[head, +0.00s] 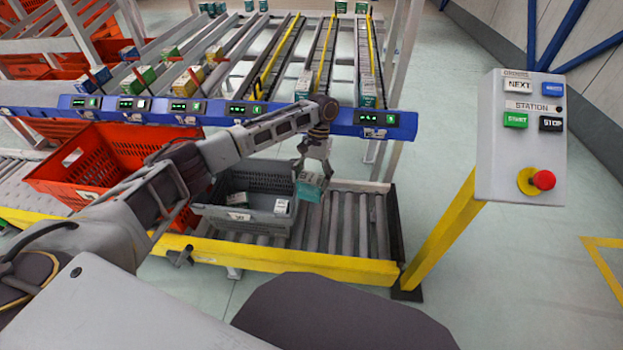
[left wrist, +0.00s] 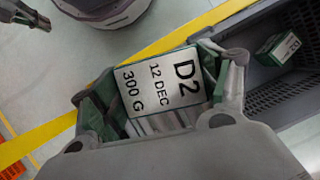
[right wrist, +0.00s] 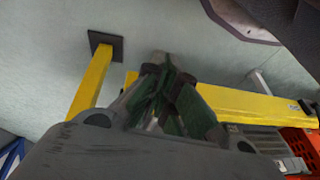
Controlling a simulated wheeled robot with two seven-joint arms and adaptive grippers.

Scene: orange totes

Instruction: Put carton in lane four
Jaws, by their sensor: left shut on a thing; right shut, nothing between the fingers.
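In the left wrist view the carton (left wrist: 163,92) shows a white face reading D2, 12 DEC, 300 G, between the fingers. The rack's lanes end at a blue rail (head: 300,113) with green displays; lane numbers are too small to read. A fourth display from the left (head: 246,110) sits on the rail. My right gripper (right wrist: 168,75) is shut and empty in the right wrist view; it does not show in the head view.
The grey tote (head: 215,212) holds other small cartons and stands on the roller conveyor (head: 350,225). An orange tote (head: 95,178) is to its left. Several lanes hold cartons at their front ends. A button station (head: 520,145) on a yellow post stands at the right.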

